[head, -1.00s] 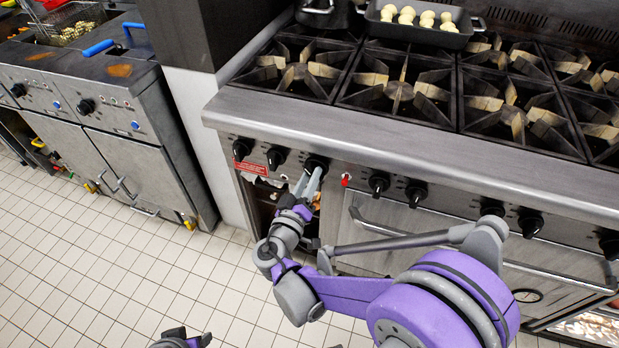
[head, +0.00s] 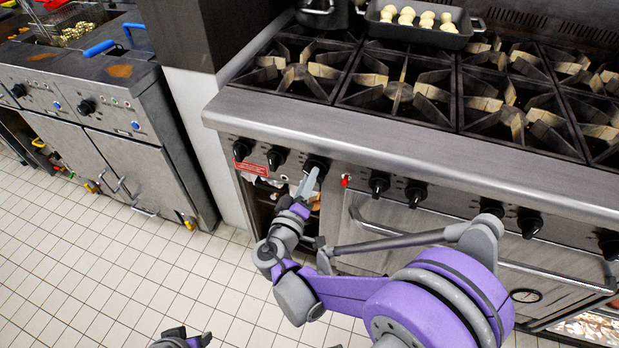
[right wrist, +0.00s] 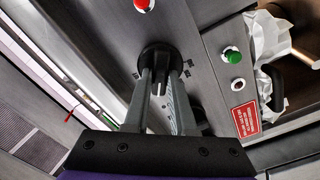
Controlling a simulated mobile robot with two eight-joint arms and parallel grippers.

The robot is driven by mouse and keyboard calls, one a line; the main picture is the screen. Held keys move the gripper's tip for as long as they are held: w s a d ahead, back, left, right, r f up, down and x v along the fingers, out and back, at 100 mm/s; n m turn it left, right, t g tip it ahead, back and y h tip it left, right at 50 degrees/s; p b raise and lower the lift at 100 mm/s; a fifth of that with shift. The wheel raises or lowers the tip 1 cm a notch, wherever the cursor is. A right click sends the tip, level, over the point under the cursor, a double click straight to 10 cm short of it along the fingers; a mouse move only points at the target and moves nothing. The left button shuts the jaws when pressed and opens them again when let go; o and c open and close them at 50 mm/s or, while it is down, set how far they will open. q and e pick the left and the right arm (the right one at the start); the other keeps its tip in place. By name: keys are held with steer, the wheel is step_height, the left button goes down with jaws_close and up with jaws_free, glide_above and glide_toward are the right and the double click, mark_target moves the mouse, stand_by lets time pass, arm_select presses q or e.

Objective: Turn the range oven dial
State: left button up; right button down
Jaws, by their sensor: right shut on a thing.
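The black oven dial (head: 316,163) is on the range's front panel, right of two other knobs. In the right wrist view the dial (right wrist: 158,58) sits between the two grey fingers of my right gripper (right wrist: 160,88). The right gripper (head: 307,184) is shut on the dial's grip, its fingers reaching up from below. In the head view the fingers show nearly edge-on and partly hide the dial. A dark part of my left gripper (head: 181,340) shows at the bottom edge; its fingers are too cut off to read.
A red indicator (head: 345,181) is right of the dial, with more knobs (head: 379,184) beyond. A green button (right wrist: 231,56) and red label (right wrist: 246,119) are beside it in the wrist view. A tray (head: 425,33) of pale round items sits on the burners. The tiled floor (head: 130,260) is clear.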

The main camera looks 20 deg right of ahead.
steer(key=shift+f+n, duration=0.15)
steer(key=shift+n, duration=2.3)
steer(key=shift+f+n, duration=0.1)
steer(key=shift+n, duration=2.35)
steer(key=c, duration=0.7)
jaws_free()
steer(key=shift+c, duration=0.2)
steer(key=p+v, duration=0.1)
steer(key=v, duration=1)
steer(key=shift+w, duration=0.15)
